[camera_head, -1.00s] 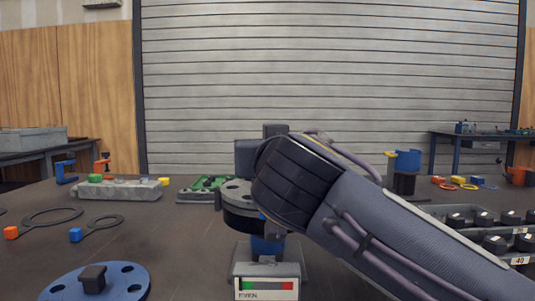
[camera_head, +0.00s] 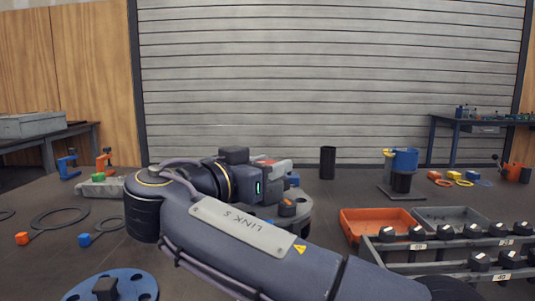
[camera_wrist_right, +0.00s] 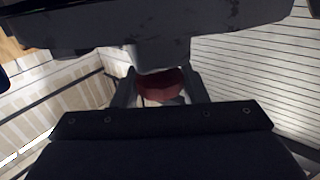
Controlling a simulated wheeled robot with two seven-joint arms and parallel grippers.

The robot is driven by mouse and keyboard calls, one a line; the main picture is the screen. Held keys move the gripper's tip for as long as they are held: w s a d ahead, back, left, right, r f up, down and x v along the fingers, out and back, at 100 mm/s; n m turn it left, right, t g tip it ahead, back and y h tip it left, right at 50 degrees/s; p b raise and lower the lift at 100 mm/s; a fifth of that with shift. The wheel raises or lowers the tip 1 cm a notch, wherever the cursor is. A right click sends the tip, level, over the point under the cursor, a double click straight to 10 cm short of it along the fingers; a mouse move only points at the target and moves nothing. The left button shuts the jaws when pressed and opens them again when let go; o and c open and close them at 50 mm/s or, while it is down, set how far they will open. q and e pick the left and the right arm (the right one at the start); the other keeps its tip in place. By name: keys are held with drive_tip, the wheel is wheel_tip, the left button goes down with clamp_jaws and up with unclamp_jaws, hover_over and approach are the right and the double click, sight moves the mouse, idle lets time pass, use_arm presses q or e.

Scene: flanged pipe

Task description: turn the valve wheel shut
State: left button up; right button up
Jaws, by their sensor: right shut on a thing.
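My right gripper (camera_head: 282,170) is at the centre of the head view, past the bent wrist of my right arm. In the right wrist view its fingers (camera_wrist_right: 160,88) are shut on a dark red rounded thing, which I take to be part of the valve wheel (camera_wrist_right: 160,84). Most of the wheel is hidden, and its turn angle cannot be told. My arm covers the lower part of the fitting. My left gripper is not in view.
An orange tray (camera_head: 375,217) and a grey tray (camera_head: 455,213) stand to the right, behind a rack of dark parts (camera_head: 450,246). A blue flange (camera_head: 125,282) lies front left, with ring gaskets (camera_head: 58,217) behind it. A dark cylinder (camera_head: 327,162) stands at the back.

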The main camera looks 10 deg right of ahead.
drive_tip(key=shift+m+g+h, duration=0.4)
drive_tip(key=shift+g, duration=0.1)
drive_tip(key=shift+p, duration=0.3)
drive_tip(key=o, duration=0.9)
drive_tip(key=shift+o, duration=0.2)
drive_tip(key=p+v, duration=0.1)
drive_tip(key=v, duration=0.7)
drive_tip(key=shift+p, duration=0.3)
drive_tip(key=shift+d, duration=0.1)
